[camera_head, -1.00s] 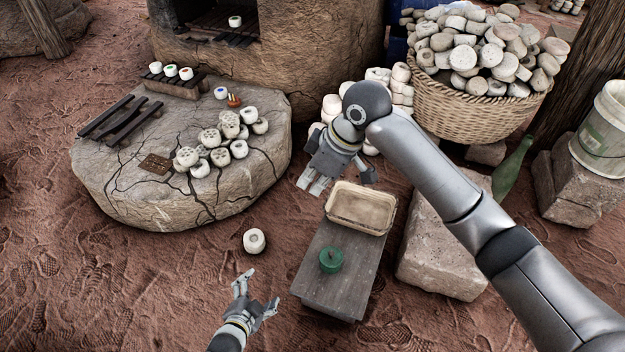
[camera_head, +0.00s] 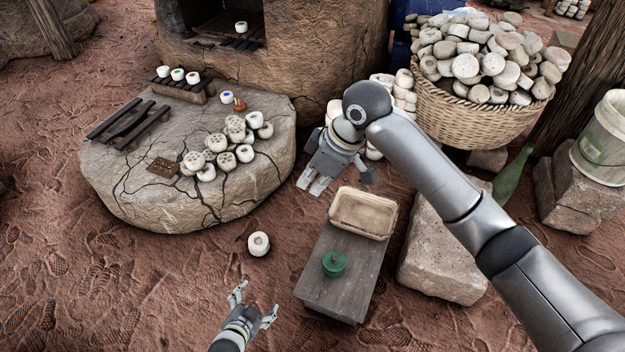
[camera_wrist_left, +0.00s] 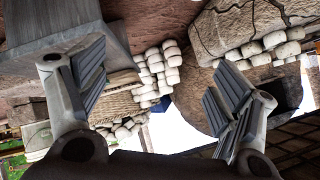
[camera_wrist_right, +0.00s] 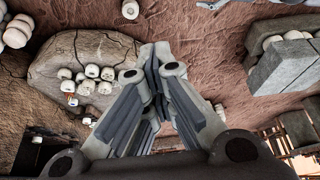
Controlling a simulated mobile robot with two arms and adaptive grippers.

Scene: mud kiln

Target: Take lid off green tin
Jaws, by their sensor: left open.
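The green tin (camera_head: 333,264) stands upright on the grey wooden bench (camera_head: 330,297), near its front half. Its green lid, with a small knob, appears to be on it. My left gripper (camera_head: 253,305) is open and empty, low to the left of the bench and apart from the tin. Its spread fingers also show in the left wrist view (camera_wrist_left: 158,85). My right gripper (camera_head: 314,185) hangs above the ground just behind and left of the bench. Its fingertips meet in the right wrist view (camera_wrist_right: 161,62), with nothing visible between them.
A shallow tan tray (camera_head: 362,213) sits on the far end of the bench. A stone block (camera_head: 445,255) stands right of it. A white round piece (camera_head: 258,244) lies on the ground left of the bench. A cracked stone slab (camera_head: 130,195) holds several white pieces.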

